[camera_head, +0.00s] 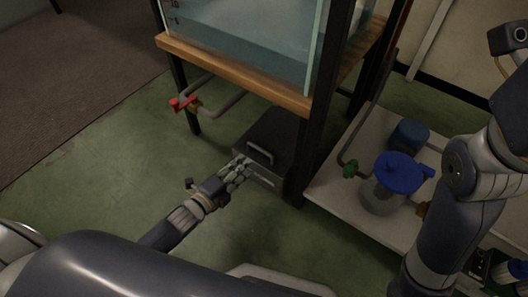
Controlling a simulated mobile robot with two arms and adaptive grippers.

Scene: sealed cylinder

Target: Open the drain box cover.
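The drain box (284,132) is a dark, low box on the floor under the tank stand. Its dark top cover lies flat and looks closed, with a pale bar handle (260,153) near the front left edge. A pale label or slot shows on its front face. My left gripper (244,167) is at the front left corner of the box, just left of and slightly below the handle. Its fingers are small and bunched in this view. I cannot tell whether they touch the box or how far apart they are. My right arm shows at the right, but I cannot make out its gripper.
A water tank (255,30) stands on a wooden-edged stand (235,68) with dark legs around the box. A red-handled valve (182,104) sticks out at the left. A white platform (335,190) carries a blue-topped vessel (402,174) and a green valve (350,169). Green floor is clear at left.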

